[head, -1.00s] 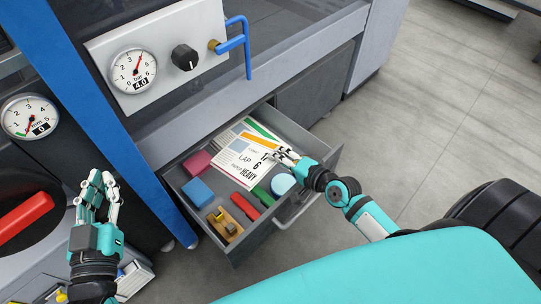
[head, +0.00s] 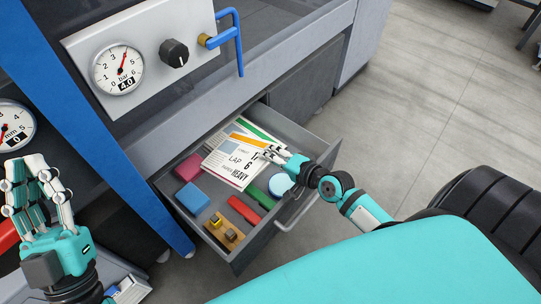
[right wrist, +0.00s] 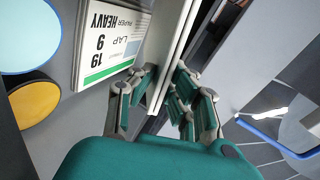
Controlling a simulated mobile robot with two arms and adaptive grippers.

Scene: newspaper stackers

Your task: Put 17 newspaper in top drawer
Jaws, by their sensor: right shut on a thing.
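The open top drawer (head: 168,186) holds a fanned group of newspapers (head: 232,166) at its back. The front one reads "LAP" and "HEAVY", and orange and green bands show behind it. My right gripper (head: 271,154) is inside the drawer at the right end of the newspapers. In the right wrist view its fingers (right wrist: 160,88) are shut on the edge of a newspaper (right wrist: 168,48). A green-banded newspaper (right wrist: 108,50) lies beside it, its print upside down. The held paper's number is not readable. My left gripper (head: 38,182) is empty, fingers up and apart, outside the drawer at left.
In the drawer are a pink block (head: 190,166), blue block (head: 192,198), red block (head: 245,209), green block (head: 261,197), round light-blue piece (head: 281,184) and wooden piece (head: 224,230). A blue post (head: 110,130) stands left of the drawer.

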